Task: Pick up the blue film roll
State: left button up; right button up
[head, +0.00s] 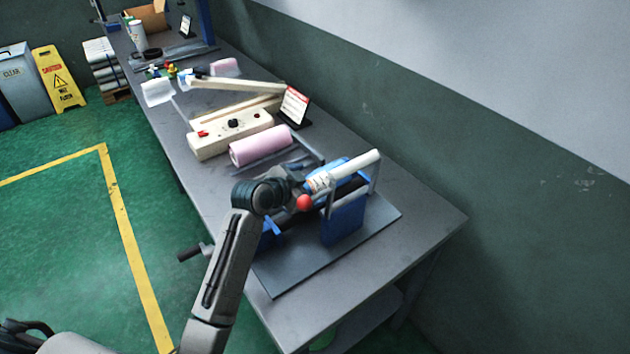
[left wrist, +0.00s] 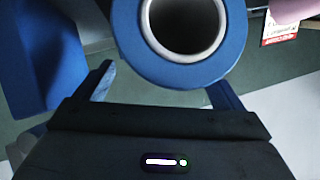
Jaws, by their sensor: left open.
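The blue film roll (head: 334,164) lies across the blue stand (head: 343,225) near the front end of the bench, with a pale core or bar sticking out to its right. My left gripper (head: 308,187) is at the roll's near end, partly hiding it. In the left wrist view the roll's round end (left wrist: 125,30) shows a pale hollow core. The open left gripper (left wrist: 164,90) has one finger on each side of the roll's lower edge; whether they touch it is unclear. My right gripper is not in view.
A pink roll (head: 260,147) and a cream sealing machine (head: 232,134) sit farther back on the grey bench (head: 420,222). A small sign (head: 295,106) stands beside them. The wall (head: 450,130) runs along the right. The green floor on the left is open.

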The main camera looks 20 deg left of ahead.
pick_arm(q)
jog(key=shift+w+d+f, duration=0.3)
jog(key=shift+w+f, duration=0.05)
jog(key=shift+w, duration=0.2)
jog(key=c, duration=1.3)
jog(key=shift+r, duration=0.1)
jog(key=shift+c, duration=1.1)
